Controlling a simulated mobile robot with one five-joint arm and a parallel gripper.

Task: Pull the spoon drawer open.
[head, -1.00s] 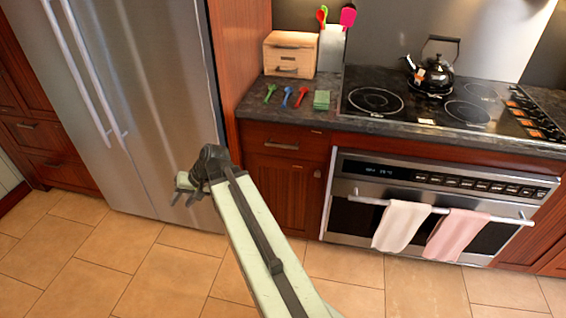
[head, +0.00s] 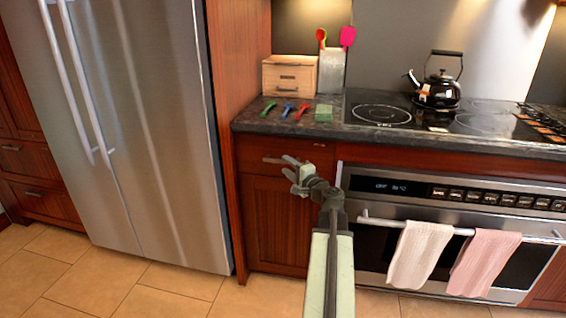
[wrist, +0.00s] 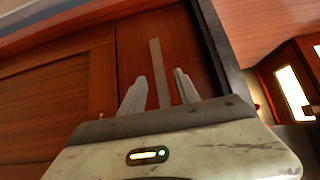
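The wooden drawer (head: 254,148) under the counter, left of the oven, is shut, with its front flush with the cabinet. Its metal bar handle (head: 271,161) shows just left of my gripper (head: 287,166) in the head view. In the wrist view the handle (wrist: 156,62) runs lengthwise between the two spread fingers of my gripper (wrist: 158,82), against the drawer front (wrist: 138,38). The fingers are open, one on each side of the bar, with gaps visible. I cannot tell whether the fingertips reach past the bar in depth.
Green, blue and red spoons (head: 286,110) and a green sponge (head: 324,113) lie on the dark counter above, by a small wooden box (head: 289,76). The oven (head: 455,210) with two towels stands right, the fridge (head: 130,140) left. Tiled floor is clear in front.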

